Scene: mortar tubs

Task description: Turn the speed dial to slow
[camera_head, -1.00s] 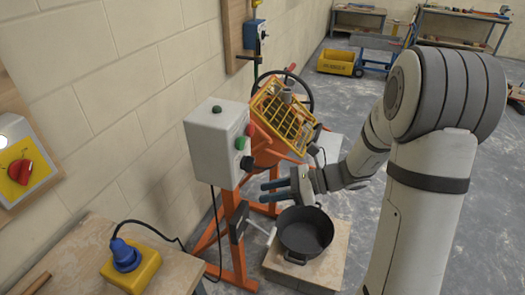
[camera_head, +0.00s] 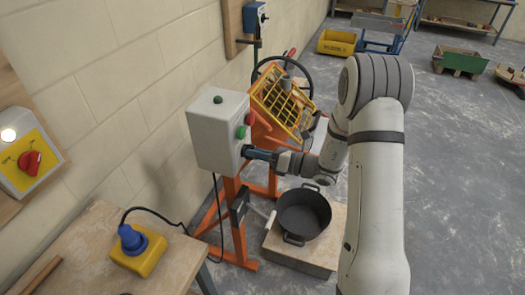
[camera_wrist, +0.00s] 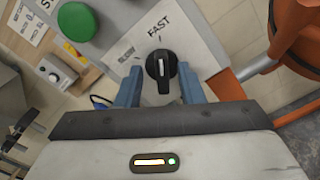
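The speed dial (camera_wrist: 161,69) is a black knob with a white pointer line, on the face of the pale grey control box (camera_head: 212,140). My gripper (camera_wrist: 160,90) is open, with one blue finger on either side of the dial and a visible gap to the knob on both sides. In the head view my gripper (camera_head: 248,152) is at the lower right face of the box and mostly hides the dial.
A green button (camera_wrist: 76,22) sits close to the dial. A red button (camera_head: 250,118) is higher on the same face. The orange mixer frame (camera_head: 238,225) with a yellow grid guard (camera_head: 278,100) stands behind. A black tub (camera_head: 303,213) is below my arm.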

